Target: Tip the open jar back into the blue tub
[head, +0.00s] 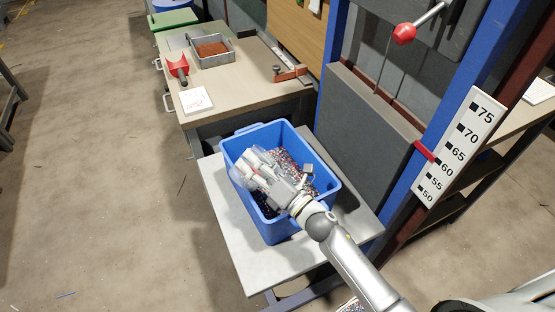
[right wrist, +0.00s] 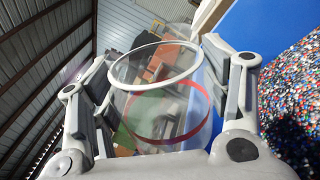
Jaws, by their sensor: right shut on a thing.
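The blue tub (head: 266,225) stands on a light grey table and holds many small multicoloured granules (head: 295,170). My right gripper (head: 262,170) is inside the tub's outline in the head view, over the granules. It is shut on the clear jar, which shows between the two fingers in the right wrist view (right wrist: 160,88). The jar has a pale rim and a red band, and I see through it; no granules show inside. In the head view the jar is mostly hidden by the gripper, and its tilt is hard to tell. My left gripper is not in view.
A workbench (head: 240,90) behind the tub carries a metal tray (head: 212,52) of brown bits, a red scoop (head: 178,66) and a white card (head: 195,100). A height scale (head: 460,150) and a blue post stand at the right. Floor at the left is open.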

